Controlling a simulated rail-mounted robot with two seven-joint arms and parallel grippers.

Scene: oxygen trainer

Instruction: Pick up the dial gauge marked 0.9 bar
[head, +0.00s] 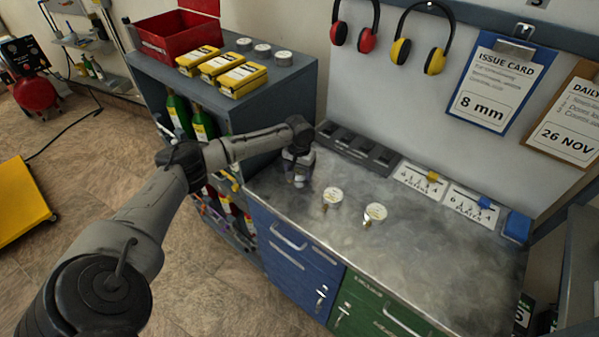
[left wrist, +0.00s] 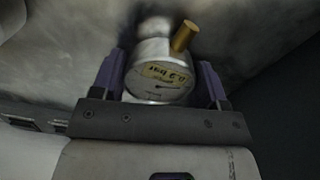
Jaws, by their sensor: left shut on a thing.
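My left gripper (head: 298,172) is at the left end of the metal worktop (head: 420,262). In the left wrist view its two purple fingers (left wrist: 160,82) are shut on a round silver dial gauge (left wrist: 158,90) with a brass stem. The gauge's yellow label seems to read 0.9 bar, though it is small and blurred. In the head view the gripper mostly hides this gauge. Two other dial gauges, a left one (head: 333,195) and a right one (head: 375,212), stand apart on the worktop to the gripper's right. My right gripper is not in view.
A dark slotted tray (head: 357,148) lies along the wall behind the gripper. A grey shelf unit (head: 290,84) stands close on the left. The front worktop is clear.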

